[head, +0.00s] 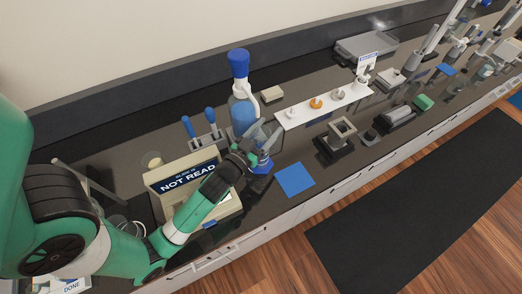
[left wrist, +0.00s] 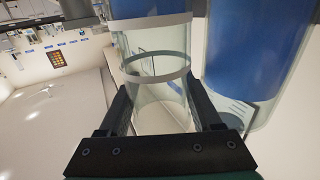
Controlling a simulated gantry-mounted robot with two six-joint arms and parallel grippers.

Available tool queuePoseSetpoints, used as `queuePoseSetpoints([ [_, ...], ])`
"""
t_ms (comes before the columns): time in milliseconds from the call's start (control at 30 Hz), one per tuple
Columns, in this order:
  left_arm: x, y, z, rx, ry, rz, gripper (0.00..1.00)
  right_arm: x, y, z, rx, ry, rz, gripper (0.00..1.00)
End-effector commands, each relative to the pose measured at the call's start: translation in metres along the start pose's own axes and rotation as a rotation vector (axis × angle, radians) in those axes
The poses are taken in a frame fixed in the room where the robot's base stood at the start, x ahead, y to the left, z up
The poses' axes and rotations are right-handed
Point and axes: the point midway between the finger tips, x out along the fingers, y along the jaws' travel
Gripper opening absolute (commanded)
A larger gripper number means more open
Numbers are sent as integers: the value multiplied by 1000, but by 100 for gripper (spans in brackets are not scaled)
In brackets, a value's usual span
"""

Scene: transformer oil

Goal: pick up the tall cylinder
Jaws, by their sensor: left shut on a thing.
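The tall cylinder (left wrist: 160,95) is clear glass with grey bands and stands between my two dark fingers in the left wrist view. My left gripper (left wrist: 160,88) is shut on it. In the head view my left gripper (head: 250,152) is at the cylinder (head: 268,136), beside the large blue bottle. A blue base (head: 262,168) shows just below the gripper. Whether the base touches the bench is hard to tell. My right gripper is not in view.
The large bottle (head: 243,115) with a blue cap stands close behind the cylinder; its blue body (left wrist: 250,60) fills the right of the wrist view. A "NOT READY" instrument (head: 160,182) stands left. A blue mat (head: 294,179) lies right, and a white rack (head: 322,106) behind it.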

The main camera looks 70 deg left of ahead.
Motion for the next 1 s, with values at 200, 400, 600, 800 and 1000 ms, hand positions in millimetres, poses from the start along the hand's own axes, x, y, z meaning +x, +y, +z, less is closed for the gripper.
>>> queuePoseSetpoints([
  [200, 0, 0, -1, 0, 2, 0, 0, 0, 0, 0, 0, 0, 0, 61],
  [400, -3, 0, -5, 0, 2, 1, 0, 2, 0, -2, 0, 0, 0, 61],
  [600, -25, 1, -21, 0, 1, 2, 0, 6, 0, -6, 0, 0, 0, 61],
  [800, -77, 1, -46, 1, 0, 5, 0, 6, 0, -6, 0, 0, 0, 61],
  [1000, -119, 1, -72, 2, -2, 6, 0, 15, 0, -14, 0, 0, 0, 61],
])
